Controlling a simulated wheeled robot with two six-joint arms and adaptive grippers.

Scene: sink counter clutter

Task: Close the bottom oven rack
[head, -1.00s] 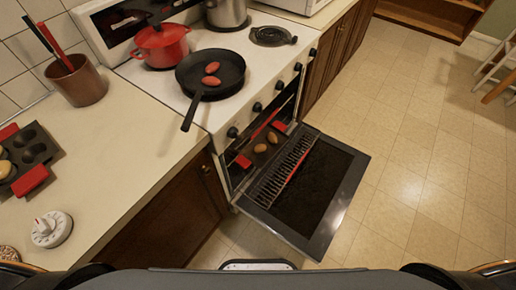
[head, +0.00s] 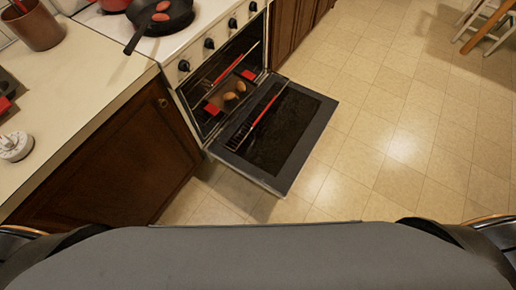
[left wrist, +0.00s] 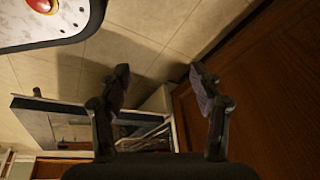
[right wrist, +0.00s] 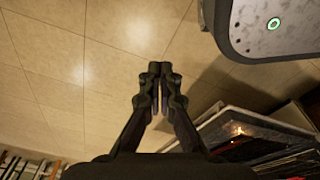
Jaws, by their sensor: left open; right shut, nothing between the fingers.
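The oven (head: 196,90) stands with its door (head: 308,125) folded down. The bottom rack (head: 238,132), a wire rack with a red front edge, is slid out over the door. Another red-edged rack (head: 236,64) sits higher inside. A baking tray with red handles (head: 212,108) holds brown food pieces (head: 230,97) behind the bottom rack's front. My left gripper (left wrist: 160,72) is open and empty, with the open door (left wrist: 62,128) beyond it. My right gripper (right wrist: 160,72) is shut and empty over the floor, left of the oven door (right wrist: 235,130). Neither gripper shows in the head view.
The stove top holds a black pan (head: 162,18) whose handle sticks out toward the front. The counter (head: 85,75) and a dark cabinet (head: 115,150) stand left of the oven. A white dial timer (head: 15,146) is on the counter.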

